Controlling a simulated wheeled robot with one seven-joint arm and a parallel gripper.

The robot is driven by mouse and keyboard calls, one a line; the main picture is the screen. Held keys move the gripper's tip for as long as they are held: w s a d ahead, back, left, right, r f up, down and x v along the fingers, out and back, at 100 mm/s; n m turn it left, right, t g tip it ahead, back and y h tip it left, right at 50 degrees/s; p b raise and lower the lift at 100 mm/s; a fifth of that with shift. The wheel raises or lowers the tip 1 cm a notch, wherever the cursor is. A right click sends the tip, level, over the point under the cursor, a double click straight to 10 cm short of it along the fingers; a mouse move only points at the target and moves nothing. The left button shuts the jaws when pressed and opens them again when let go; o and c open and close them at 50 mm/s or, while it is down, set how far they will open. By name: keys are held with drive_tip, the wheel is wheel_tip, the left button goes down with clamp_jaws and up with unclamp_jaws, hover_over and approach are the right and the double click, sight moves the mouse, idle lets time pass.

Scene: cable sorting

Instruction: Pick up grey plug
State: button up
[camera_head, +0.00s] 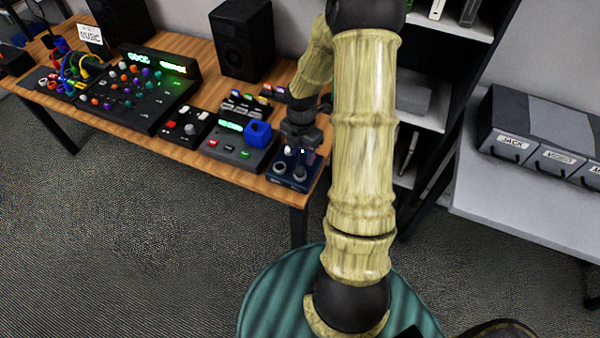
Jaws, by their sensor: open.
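My gripper (300,152) is at the right end of the wooden table, pointing down just above a small dark blue box (289,184). It is open, though its fingers are small and dark in this view. Round grey pieces (279,168) show on top of the box, below and beside the fingers. I cannot tell which of them, if any, is the grey plug. My gripper and wrist hide part of the box top.
A grey device with a blue block (258,134) stands just left of the box. A mixer (140,92), coloured cables (75,65) and a black speaker (243,40) are further left. Labelled bins (540,135) stand on a grey table at right. The floor in front is clear.

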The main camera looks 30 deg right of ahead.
sight(300, 167)
drive_tip(key=shift+f, duration=1.5)
drive_tip(key=shift+f, duration=0.1)
drive_tip(key=f, duration=0.5)
drive_tip(key=shift+w+a, duration=0.1)
drive_tip(key=shift+w, duration=0.25)
drive_tip(key=shift+c, duration=0.2)
clamp_jaws()
